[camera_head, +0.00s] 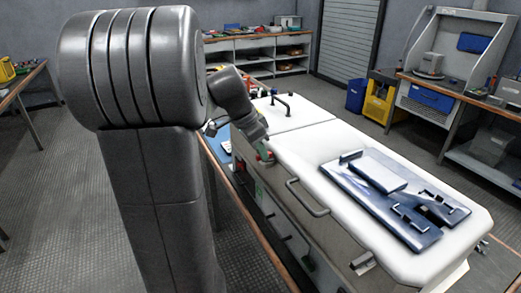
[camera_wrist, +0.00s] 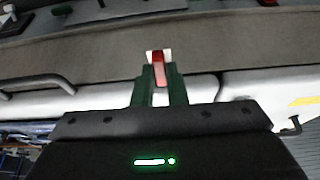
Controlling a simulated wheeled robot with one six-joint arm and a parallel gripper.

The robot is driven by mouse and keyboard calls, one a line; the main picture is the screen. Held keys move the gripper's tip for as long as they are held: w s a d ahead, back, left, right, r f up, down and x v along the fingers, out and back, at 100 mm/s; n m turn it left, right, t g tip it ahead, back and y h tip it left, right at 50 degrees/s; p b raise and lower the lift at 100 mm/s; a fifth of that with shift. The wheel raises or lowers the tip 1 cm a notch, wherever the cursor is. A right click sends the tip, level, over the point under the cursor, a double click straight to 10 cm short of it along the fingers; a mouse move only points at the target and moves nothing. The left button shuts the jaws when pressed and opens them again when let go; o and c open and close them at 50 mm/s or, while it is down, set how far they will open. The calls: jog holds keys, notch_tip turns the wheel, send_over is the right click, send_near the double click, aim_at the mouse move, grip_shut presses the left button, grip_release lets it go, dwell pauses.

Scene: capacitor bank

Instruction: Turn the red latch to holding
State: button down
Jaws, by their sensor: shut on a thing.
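The red latch (camera_wrist: 158,61) is a small upright red piece on a pale plate in the wrist view, on the grey side of the bank. My gripper (camera_wrist: 159,76) has its dark green fingers on either side of the latch and is shut on it. The lower part of the latch is between the fingers. In the head view my gripper (camera_head: 265,155) is at the near side of the white-topped cabinet (camera_head: 300,142). A little red and green shows there, but the latch's angle cannot be told.
A bar handle (camera_head: 308,198) sticks out of the cabinet's side, and one shows at the left in the wrist view (camera_wrist: 38,82). A blue panel with black fittings (camera_head: 355,188) lies on top. A wooden-edged bench (camera_head: 240,205) runs along the near side.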

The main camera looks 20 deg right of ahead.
jog(key=c, duration=1.7)
grip_release()
jog(key=shift+c, duration=0.2)
jog(key=v, duration=1.4)
jog(key=shift+p, duration=0.3)
jog(key=shift+d+f, duration=0.15)
jog(key=x, duration=1.3)
jog(key=shift+f, duration=0.35)
jog(key=shift+r, duration=0.1)
